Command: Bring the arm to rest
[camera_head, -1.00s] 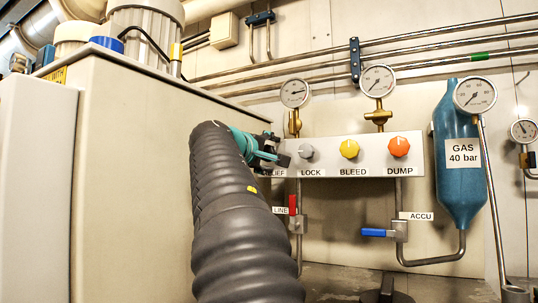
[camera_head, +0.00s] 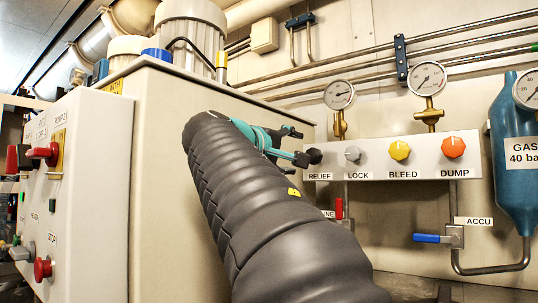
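My arm in its dark ribbed sleeve rises from the lower right of the head view. My gripper (camera_head: 294,145), teal with black tips, is at its far end, in front of the big cream cabinet's right edge. Its fingers look spread apart, with nothing seen between them. The lower finger appears close to the black RELIEF knob (camera_head: 314,156); I cannot tell whether they touch. The sleeve partly hides the gripper's base.
The valve panel (camera_head: 377,173) with LOCK, BLEED and DUMP knobs is to the right, gauges above. A blue gas bottle (camera_head: 514,195) stands far right. A blue-handled ACCU valve (camera_head: 430,239) is below. At left is a control box (camera_head: 100,200) with red buttons beside the cream cabinet (camera_head: 160,190).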

